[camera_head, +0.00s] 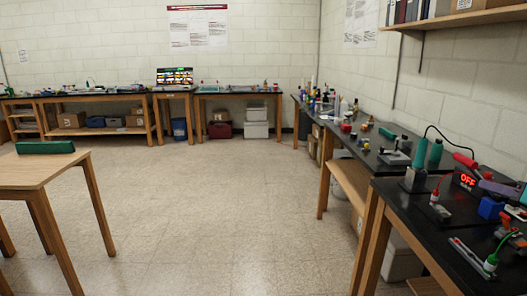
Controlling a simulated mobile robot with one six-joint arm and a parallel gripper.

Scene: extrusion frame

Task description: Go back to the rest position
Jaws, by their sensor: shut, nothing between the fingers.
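My gripper and arm do not show in the head camera view. The task names no object. The view looks across a room with black-topped workbenches along the right and far walls. The nearest black bench (408,222) fills the lower right.
A wooden table (30,172) with a green block (45,147) on it stands at the left. An open floor (200,215) lies between it and the right-hand benches. A display reading OFF (467,181) and several tools crowd the near bench. A shelf (460,17) juts out above.

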